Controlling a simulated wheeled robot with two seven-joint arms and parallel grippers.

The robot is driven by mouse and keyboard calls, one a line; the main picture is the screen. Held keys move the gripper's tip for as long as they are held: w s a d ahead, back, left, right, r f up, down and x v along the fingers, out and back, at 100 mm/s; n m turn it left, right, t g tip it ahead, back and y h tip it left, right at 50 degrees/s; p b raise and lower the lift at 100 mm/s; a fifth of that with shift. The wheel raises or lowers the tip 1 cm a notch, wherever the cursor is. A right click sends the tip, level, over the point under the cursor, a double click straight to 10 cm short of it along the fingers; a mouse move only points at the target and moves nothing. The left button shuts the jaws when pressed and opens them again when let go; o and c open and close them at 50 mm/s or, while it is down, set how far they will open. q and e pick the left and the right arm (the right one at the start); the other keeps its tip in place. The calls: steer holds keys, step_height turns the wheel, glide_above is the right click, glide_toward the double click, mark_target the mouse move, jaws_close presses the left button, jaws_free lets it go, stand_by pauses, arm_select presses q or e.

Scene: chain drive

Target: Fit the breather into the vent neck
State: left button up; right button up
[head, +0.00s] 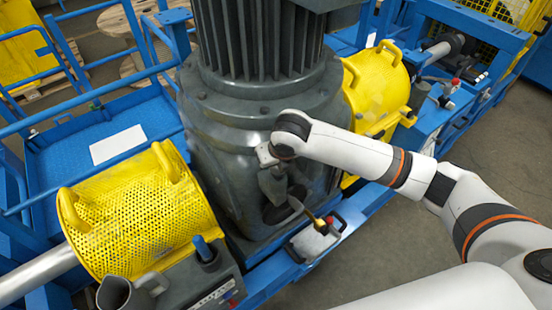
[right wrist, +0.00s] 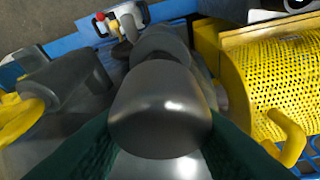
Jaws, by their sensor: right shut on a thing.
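My right arm comes in from the right in the head view, and my right gripper (head: 272,182) is low in front of the dark grey gear housing (head: 215,125). In the right wrist view, the dark green fingers of my right gripper (right wrist: 161,125) are shut on a smooth grey rounded piece, which I take to be the breather (right wrist: 160,95). A darker grey round part (right wrist: 160,42) shows just beyond it. I cannot tell whether this is the vent neck or whether the breather touches it.
Yellow perforated guards stand left (head: 140,215) and right (head: 375,90) of the housing. A pale fitting with a red and black handle (head: 318,238) sits on the blue frame near the gripper. Bare floor lies at the lower right.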

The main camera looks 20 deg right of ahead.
steer(key=shift+f, duration=0.7)
steer(key=o, duration=1.1)
steer(key=shift+r, duration=0.15)
steer(key=b+v, duration=0.2)
steer(key=v, duration=0.9)
steer(key=shift+s+r+b, duration=0.25)
steer(key=shift+r+b, duration=0.1)
steer(key=shift+b, duration=0.05)
